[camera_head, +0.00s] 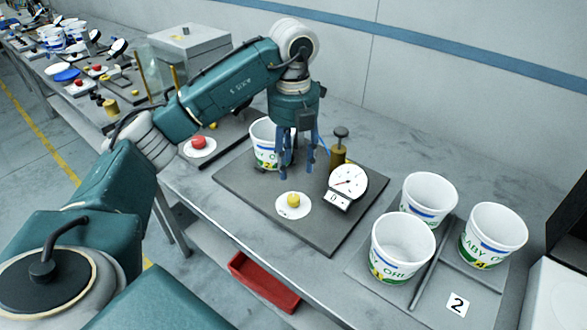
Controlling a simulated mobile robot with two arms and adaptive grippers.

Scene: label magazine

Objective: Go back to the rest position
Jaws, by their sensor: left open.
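My left gripper (298,165) points down over the dark mat (245,183) on the bench. It is open, its blue fingers apart. A white cup with green print (262,135) stands on the mat just behind and left of the fingers, partly hidden by them. I cannot tell whether the fingers touch it. My left arm (225,85) reaches in from the left. My right gripper is not in view.
On the mat are a yellow button on a white disc (293,201), a dial gauge (349,181) and a brass stamp (339,146). Several white cups (402,245) stand on a tray marked 2 (428,288). A red button (199,143) is left; a red bin (264,282) is below the bench.

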